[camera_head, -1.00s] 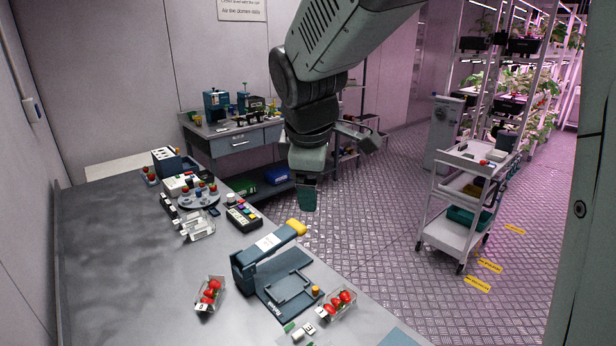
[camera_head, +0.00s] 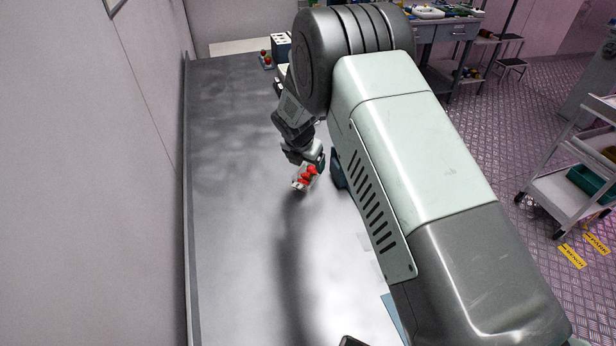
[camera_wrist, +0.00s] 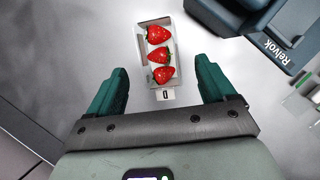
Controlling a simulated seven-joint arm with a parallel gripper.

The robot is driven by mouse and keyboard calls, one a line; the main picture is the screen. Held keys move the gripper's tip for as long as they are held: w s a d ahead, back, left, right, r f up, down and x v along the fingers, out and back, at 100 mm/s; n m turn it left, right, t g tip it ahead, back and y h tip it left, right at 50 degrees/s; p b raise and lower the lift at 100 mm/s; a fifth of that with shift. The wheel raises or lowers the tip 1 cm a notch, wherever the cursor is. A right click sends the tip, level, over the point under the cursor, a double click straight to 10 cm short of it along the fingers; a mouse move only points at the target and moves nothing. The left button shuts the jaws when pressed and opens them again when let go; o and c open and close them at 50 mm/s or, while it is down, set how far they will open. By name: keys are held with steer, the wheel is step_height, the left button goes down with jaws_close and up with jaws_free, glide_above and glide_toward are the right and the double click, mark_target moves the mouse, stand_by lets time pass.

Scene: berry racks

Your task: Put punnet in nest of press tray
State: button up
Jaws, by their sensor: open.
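A clear punnet with red strawberries (camera_head: 306,178) stands on the grey bench, just below my gripper (camera_head: 303,155). In the wrist view the punnet (camera_wrist: 143,40) holds three strawberries in a row and has a small white tag at its near end. My gripper (camera_wrist: 160,92) is open, its two green fingers spread to either side of the punnet's near end, with nothing between them gripped. The dark blue press (camera_wrist: 235,12), marked Relvok, is at the upper right of the wrist view. Its tray nest is out of sight; my arm hides most of the press (camera_head: 338,170) in the head view.
The bench (camera_head: 240,230) is clear to the left and front of the punnet. A wall runs along its left side. A white trolley (camera_head: 565,195) stands on the floor at right.

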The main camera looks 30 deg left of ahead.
mark_target(308, 174)
steer(key=x, duration=0.7)
steer(key=shift+s+f, duration=0.25)
steer(key=c, duration=1.1)
steer(key=w+d+r+m+h, duration=0.1)
steer(key=d+r, duration=0.1)
steer(key=r, duration=0.5)
steer(key=w+d+r+m, duration=0.1)
steer(key=d+r+m, duration=0.1)
steer(key=r, duration=0.5)
steer(key=w+d+f+m+h, duration=0.1)
steer(key=d+m, duration=0.2)
steer(key=d, duration=0.5)
steer(key=w+d+f+m+h, duration=0.1)
steer(key=d+m+h, duration=0.15)
steer(key=d, duration=0.55)
steer(key=shift+m+g+y, duration=0.35)
steer(key=shift+g+y, duration=0.05)
steer(key=shift+y, duration=0.05)
steer(key=f, duration=0.5)
steer(key=shift+w+d+f, duration=0.25)
steer(key=shift+w+f, duration=0.05)
steer(key=shift+f, duration=2.25)
